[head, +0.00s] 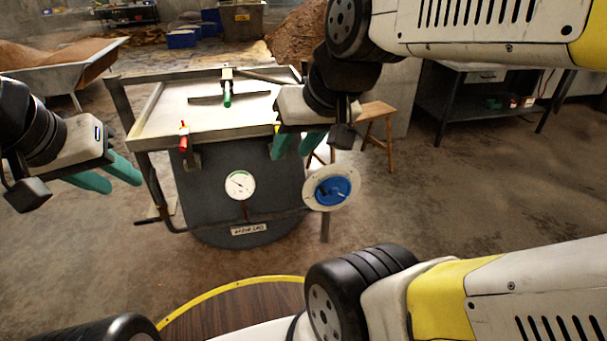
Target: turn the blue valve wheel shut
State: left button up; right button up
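The blue valve wheel (333,190) sits on a round pale plate at the front right of the dark steamer vessel (215,205). A dark handle or spoke shows across its left part. My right gripper (291,154) hangs above and to the left of the wheel, apart from it in the picture. Its two green fingers are spread with nothing between them. My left gripper (123,184) is at the far left, away from the wheel and left of the vessel. Its green fingers are apart and empty.
A round pressure gauge (240,186) is left of the wheel. A pale tray top (205,103) with red and green handled levers covers the vessel. A pipe frame runs around it. A wooden stool (377,125) stands behind right. The floor at right is clear.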

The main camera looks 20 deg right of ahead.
aim_at(333, 191)
jog(key=z, duration=0.85)
jog(key=i+j+z, duration=0.2)
jog(key=z, duration=0.15)
jog(key=i+j+z, duration=0.15)
jog(key=j+z, duration=0.15)
jog(key=i+j+z, duration=0.1)
jog(key=j+z, duration=0.25)
jog(key=i+j+z, duration=0.1)
jog(key=j+z, duration=0.25)
jog(key=i+j, duration=0.1)
jog(key=j, duration=0.65)
jog(key=i+j+z, duration=0.15)
jog(key=j, duration=1.4)
jog(key=i+z, duration=0.05)
